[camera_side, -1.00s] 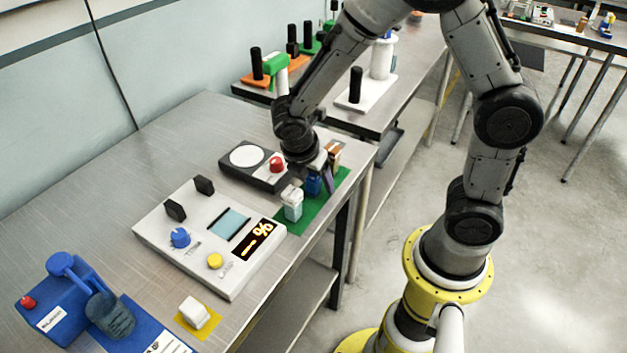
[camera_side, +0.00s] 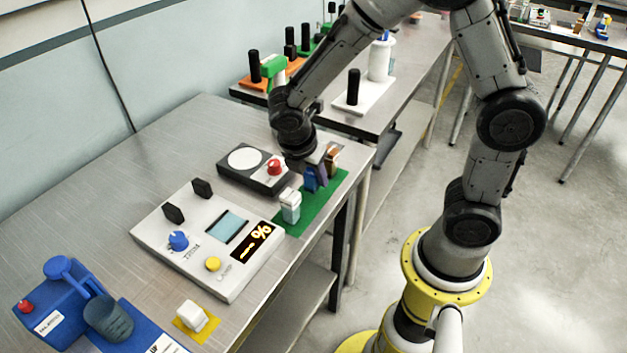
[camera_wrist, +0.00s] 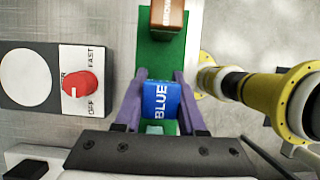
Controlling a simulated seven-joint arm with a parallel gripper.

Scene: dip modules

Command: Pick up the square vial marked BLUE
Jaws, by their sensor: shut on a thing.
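The square vial marked BLUE (camera_wrist: 160,101) is between the two purple fingers of my gripper (camera_wrist: 159,88) in the wrist view, its white lettering readable. My gripper is shut on it. In the side view the blue vial (camera_side: 311,182) shows partly behind my gripper (camera_side: 317,172), above the green mat (camera_side: 318,208). I cannot tell whether its base touches the mat. A pale teal vial with a white cap (camera_side: 290,205) stands on the mat nearer the front. A brown vial (camera_side: 332,158) stands at the mat's far end and also shows at the top of the wrist view (camera_wrist: 168,14).
A black device (camera_side: 250,182) with a white disc and red knob sits left of the mat. A white instrument (camera_side: 180,263) with knobs and a display is in front. A white block (camera_side: 192,313) lies on a yellow square. The table's right edge runs close beside the mat.

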